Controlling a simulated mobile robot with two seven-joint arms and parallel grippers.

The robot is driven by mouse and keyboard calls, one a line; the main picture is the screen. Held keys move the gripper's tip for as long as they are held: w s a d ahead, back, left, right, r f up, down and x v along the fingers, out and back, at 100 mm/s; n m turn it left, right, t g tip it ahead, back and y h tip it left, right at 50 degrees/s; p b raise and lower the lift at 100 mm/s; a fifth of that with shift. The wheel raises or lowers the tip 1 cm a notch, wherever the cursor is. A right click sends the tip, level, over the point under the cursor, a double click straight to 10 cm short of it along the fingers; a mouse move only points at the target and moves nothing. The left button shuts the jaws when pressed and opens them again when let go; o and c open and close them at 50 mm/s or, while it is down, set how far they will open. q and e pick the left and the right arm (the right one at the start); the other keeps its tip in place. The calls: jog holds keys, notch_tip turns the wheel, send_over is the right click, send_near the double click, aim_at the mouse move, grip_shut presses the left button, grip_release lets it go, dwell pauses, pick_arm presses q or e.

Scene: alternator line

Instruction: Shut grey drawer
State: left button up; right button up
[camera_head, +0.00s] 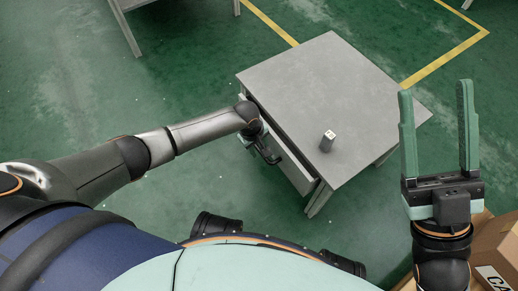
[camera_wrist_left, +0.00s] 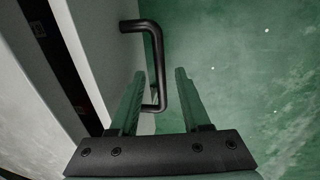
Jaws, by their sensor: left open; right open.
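The grey drawer (camera_head: 289,163) is in the left side of the grey table (camera_head: 360,88). It stands a little way out, with a dark gap between its front and the tabletop edge. In the left wrist view the drawer front (camera_wrist_left: 101,40) carries a black bar handle (camera_wrist_left: 155,50). My left gripper (camera_head: 264,150) is at the handle; in its wrist view the fingers (camera_wrist_left: 157,90) are open with the handle's bar between them. I cannot tell whether they touch it. My right gripper (camera_head: 436,92) is open and empty, right of the table.
A small grey block with a pale top (camera_head: 327,141) stands on the tabletop near the drawer side. A cardboard box (camera_head: 494,245) is at the lower right, by my right arm.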

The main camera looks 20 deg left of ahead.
pick_arm(q)
grip_shut()
dwell(0.4)
dwell(1.1)
